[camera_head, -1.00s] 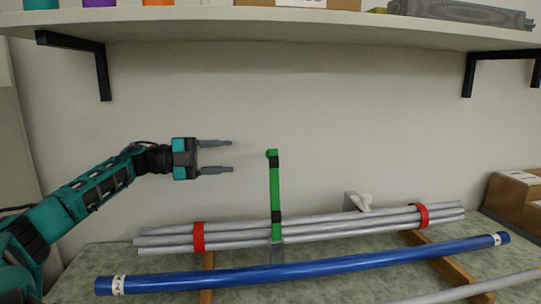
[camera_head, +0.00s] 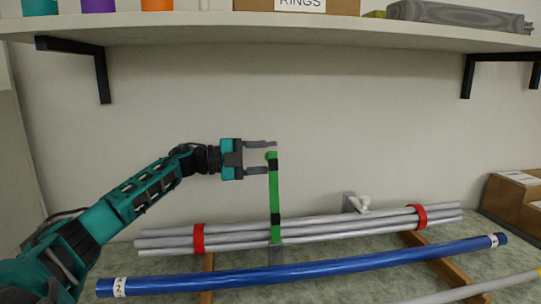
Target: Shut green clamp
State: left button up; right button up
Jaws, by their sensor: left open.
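The green clamp (camera_head: 275,195) has its arm standing upright, with black bands and a rounded green top. Its foot is at the bundle of grey rods (camera_head: 340,226), near the bundle's left-middle. My left gripper (camera_head: 270,157) comes in from the left, open, with its two fingertips at the height of the clamp's top. One finger is above the top and the other a little below it. I cannot tell whether the fingers touch the clamp. My right gripper is not in view.
Red straps (camera_head: 198,238) hold the rod bundle. A blue rod (camera_head: 310,270) lies in front on wooden supports (camera_head: 450,280). A white-handled grey fixture (camera_head: 355,203) stands behind the bundle. A shelf (camera_head: 300,30) with boxes hangs above; cardboard boxes (camera_head: 510,195) stand at right.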

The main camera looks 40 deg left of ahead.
pick_arm(q)
jog(key=shift+w+d, duration=0.4)
jog(key=shift+w, duration=0.1)
grip_shut()
dwell(0.4)
